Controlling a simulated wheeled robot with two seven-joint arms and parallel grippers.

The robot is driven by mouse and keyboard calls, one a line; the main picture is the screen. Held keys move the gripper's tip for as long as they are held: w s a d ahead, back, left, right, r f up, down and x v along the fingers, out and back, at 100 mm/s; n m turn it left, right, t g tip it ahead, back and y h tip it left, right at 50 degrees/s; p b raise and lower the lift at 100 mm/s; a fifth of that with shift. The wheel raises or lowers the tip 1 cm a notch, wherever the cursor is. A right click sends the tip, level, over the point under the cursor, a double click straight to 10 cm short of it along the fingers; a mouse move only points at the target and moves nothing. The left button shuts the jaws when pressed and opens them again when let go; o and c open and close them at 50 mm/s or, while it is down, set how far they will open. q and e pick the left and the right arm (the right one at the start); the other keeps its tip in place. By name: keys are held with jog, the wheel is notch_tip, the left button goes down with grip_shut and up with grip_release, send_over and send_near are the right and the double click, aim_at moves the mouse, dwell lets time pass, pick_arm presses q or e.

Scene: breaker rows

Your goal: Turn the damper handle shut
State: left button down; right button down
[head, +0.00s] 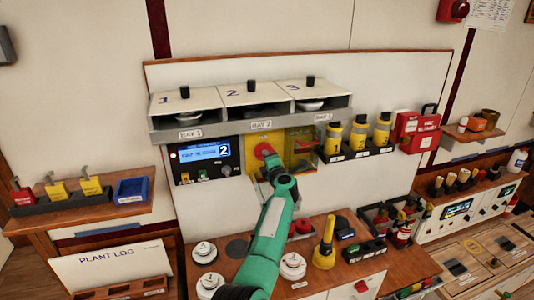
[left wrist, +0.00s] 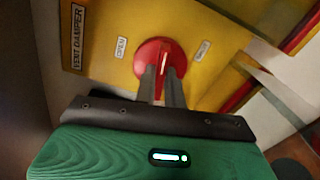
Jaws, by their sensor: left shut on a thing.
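The damper handle is a red round knob (left wrist: 158,62) on a yellow panel (left wrist: 100,70) marked VENT DAMPER. In the left wrist view an OPEN label (left wrist: 121,47) is on its left and another label (left wrist: 202,51), too blurred to read, on its right. My left gripper (left wrist: 162,78) is shut on the red handle, its two grey fingers on either side of the grip. In the head view the handle (head: 264,150) shows just beyond my green left arm, which hides part of the panel. My right gripper is not in view.
A blue-lit display (head: 204,151) is left of the yellow panel, under a shelf (head: 250,124) with numbered bays. Yellow cylinders (head: 358,135) stand on a rack to the right. A yellow flashlight (head: 325,245) and white round pieces (head: 293,266) are on the counter below.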

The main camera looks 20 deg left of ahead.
pick_arm(q)
jog(key=shift+m+p, duration=0.4)
jog(key=shift+m, duration=0.7)
jog(key=shift+f, duration=0.1)
jog(key=c, duration=1.5)
grip_release()
